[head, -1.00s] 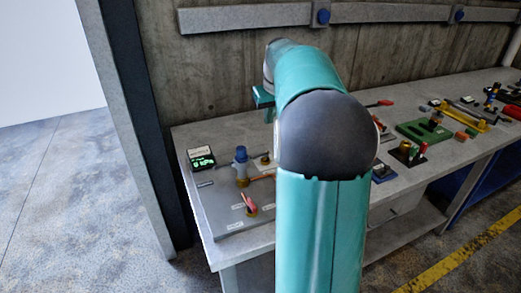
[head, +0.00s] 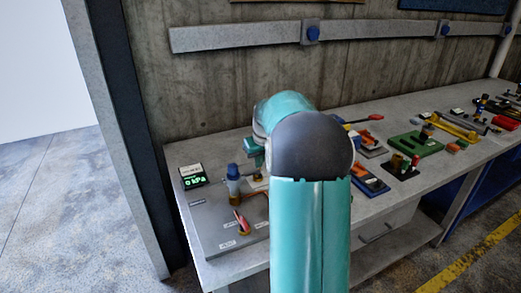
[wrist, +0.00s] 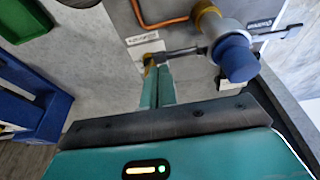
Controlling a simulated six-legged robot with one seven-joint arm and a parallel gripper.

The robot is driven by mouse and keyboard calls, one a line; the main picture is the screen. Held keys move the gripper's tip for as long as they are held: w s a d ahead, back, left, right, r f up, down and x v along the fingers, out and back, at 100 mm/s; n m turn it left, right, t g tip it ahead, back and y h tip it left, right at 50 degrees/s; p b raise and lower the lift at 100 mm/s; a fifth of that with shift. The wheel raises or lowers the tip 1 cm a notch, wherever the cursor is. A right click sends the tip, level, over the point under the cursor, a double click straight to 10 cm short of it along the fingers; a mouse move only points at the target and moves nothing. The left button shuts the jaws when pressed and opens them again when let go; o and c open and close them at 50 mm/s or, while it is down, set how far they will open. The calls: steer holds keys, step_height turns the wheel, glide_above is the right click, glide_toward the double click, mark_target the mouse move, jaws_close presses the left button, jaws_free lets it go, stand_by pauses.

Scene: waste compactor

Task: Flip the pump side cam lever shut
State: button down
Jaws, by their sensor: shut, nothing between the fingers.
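In the wrist view, a blue-capped grey fitting (wrist: 236,55) has dark bars on both sides. The left dark bar (wrist: 182,54) runs toward a small brass-coloured piece (wrist: 149,60) and could be a cam lever; the labels are unreadable. My gripper (wrist: 158,75) is shut and empty, its teal fingertips close beside that brass piece and bar; I cannot tell if they touch. In the head view, the blue-capped fitting (head: 234,182) stands on a grey plate (head: 207,219). A red handle (head: 241,221) is in front of it. My arm hides the fingertips there.
A gauge box (head: 193,176) reading 0 kPa stands at the plate's back left. A copper pipe (wrist: 160,20) joins the fitting. Right along the bench are a blue item (head: 371,184), a green block (head: 415,144) and other parts. A dark post (head: 130,150) stands left of the bench.

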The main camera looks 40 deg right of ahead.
steer(key=shift+f, duration=0.8)
